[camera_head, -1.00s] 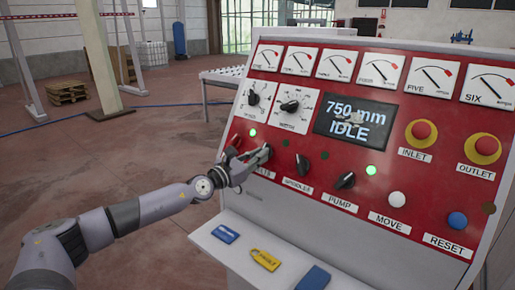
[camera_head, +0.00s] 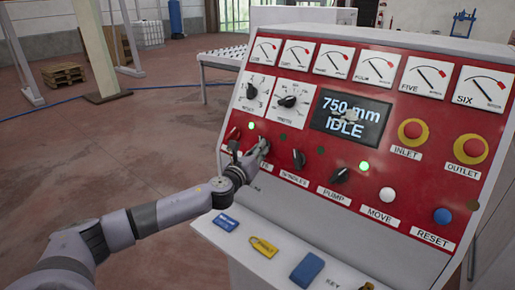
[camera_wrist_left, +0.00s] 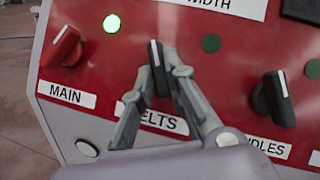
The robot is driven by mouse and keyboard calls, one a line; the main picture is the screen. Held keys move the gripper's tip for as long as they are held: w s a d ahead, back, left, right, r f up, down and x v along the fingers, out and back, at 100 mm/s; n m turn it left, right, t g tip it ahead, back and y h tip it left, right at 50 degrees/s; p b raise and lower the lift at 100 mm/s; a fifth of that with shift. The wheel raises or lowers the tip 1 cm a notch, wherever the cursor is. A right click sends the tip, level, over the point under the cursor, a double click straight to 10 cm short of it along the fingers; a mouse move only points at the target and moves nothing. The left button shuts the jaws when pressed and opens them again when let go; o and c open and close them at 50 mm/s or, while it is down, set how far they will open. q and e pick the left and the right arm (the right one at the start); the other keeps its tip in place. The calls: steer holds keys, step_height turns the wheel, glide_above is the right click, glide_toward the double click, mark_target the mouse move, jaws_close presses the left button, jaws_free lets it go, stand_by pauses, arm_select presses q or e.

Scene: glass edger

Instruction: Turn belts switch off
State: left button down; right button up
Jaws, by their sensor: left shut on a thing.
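The black belts switch (camera_wrist_left: 156,66) stands in the wrist view between the two fingers of my left gripper (camera_wrist_left: 158,82), its handle nearly upright. The fingers are shut on it. The BELTS label (camera_wrist_left: 165,122) below is partly covered by the fingers. In the head view my left gripper (camera_head: 250,156) reaches the lower left of the red panel (camera_head: 300,110) and mostly hides the switch. My right gripper is not in view.
The red main switch (camera_wrist_left: 62,47) is left of the belts switch, with a lit green lamp (camera_wrist_left: 112,23) between. The black spindles switch (camera_wrist_left: 274,98) is close on the right, beside a dark lamp (camera_wrist_left: 211,43). The display (camera_head: 350,117) reads 750 mm IDLE. Tags lie on the ledge (camera_head: 215,237).

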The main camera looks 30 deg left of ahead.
arm_select(q)
steer(key=shift+r+n+y, duration=0.2)
steer(key=shift+n+y, duration=0.3)
steer(key=shift+n, duration=0.4)
steer(key=c, duration=1.6)
jaws_free()
steer(key=shift+f, duration=0.15)
steer(key=v, duration=1.2)
steer(key=shift+r, duration=0.25)
